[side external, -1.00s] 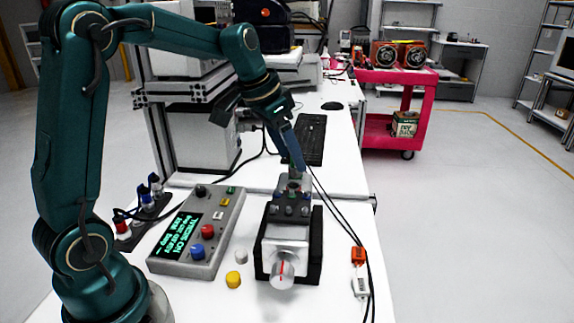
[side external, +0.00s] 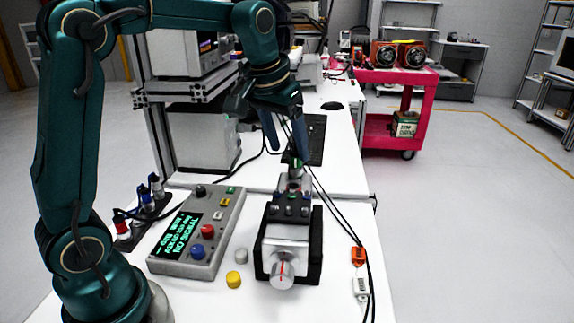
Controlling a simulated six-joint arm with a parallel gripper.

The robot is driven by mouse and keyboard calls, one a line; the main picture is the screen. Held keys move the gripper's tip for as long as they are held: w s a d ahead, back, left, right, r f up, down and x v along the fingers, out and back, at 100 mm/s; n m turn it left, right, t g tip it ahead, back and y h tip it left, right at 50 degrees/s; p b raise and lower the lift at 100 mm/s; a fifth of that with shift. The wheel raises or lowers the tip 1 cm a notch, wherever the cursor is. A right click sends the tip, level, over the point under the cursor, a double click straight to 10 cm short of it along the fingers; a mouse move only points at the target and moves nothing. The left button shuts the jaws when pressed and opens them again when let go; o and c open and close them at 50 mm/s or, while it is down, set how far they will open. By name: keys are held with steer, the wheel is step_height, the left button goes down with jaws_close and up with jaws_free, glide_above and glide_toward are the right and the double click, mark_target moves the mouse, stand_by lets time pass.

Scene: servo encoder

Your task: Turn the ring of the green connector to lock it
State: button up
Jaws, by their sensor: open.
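The servo unit (side external: 288,240) sits on the white table in the side external view, with a silver shaft disc bearing a red mark (side external: 282,272) at its front. Several connectors stand on its top rear. The green connector (side external: 291,160) shows as a small green part above the rear of the servo, upright and partly hidden by a finger. My gripper (side external: 286,150) is open and points down, its two blue-grey fingers apart at and just above the green part. I cannot tell whether a finger touches it. The ring's turn position is too small to read.
A grey control box (side external: 198,235) with a lit display and knobs stands left of the servo. A yellow cap (side external: 233,280) and a grey cap lie between them. Orange (side external: 358,256) and white plugs with dark cables lie at right. A connector rack (side external: 150,200) stands far left.

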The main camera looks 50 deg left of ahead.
mark_target(294, 158)
steer(key=n, duration=0.1)
steer(key=n+y, duration=0.1)
steer(key=n, duration=0.1)
steer(key=shift+w+d+r, duration=0.1)
steer(key=shift+w+d, duration=0.1)
steer(key=shift+d, duration=0.1)
steer(key=shift+n, duration=0.3)
steer(key=shift+x, duration=2.5)
steer(key=shift+r, duration=0.1)
steer(key=shift+a, duration=0.1)
jaws_close()
